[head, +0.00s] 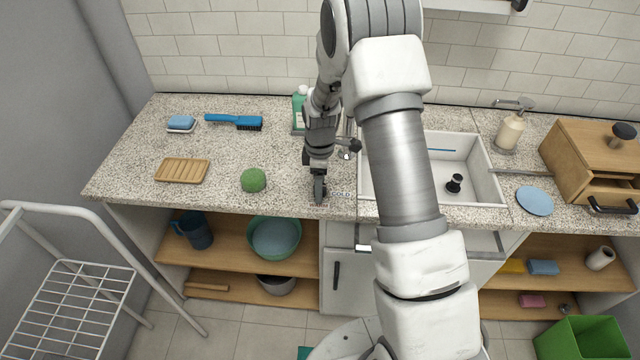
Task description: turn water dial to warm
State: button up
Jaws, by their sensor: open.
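My gripper (319,190) points down at the front edge of the counter (225,143), left of the white sink (487,183). Its fingers look small and dark here, and the gap between them is hard to see; the jaws are open. A small label that seems to read "COLD" (341,194) lies on the counter just right of the fingertips. I cannot make out the water dial; it may be hidden behind or under my gripper. Whether the fingers touch anything is unclear. My arm covers the left part of the sink.
A green bottle (299,110) stands behind. A blue disc (534,201) and a wooden box (582,160) are at the right.

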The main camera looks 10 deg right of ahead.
grip_shut()
dwell(0.4)
jog(key=shift+m, duration=0.4)
jog(key=m+b, duration=0.2)
jog(key=m, duration=0.1)
jog(key=shift+f+m, duration=0.1)
jog(key=shift+m, duration=0.3)
jog(key=m+b, duration=0.1)
jog(key=m, duration=0.3)
jog(key=m+b, duration=0.1)
jog(key=m, duration=0.8)
jog(key=shift+m, duration=0.3)
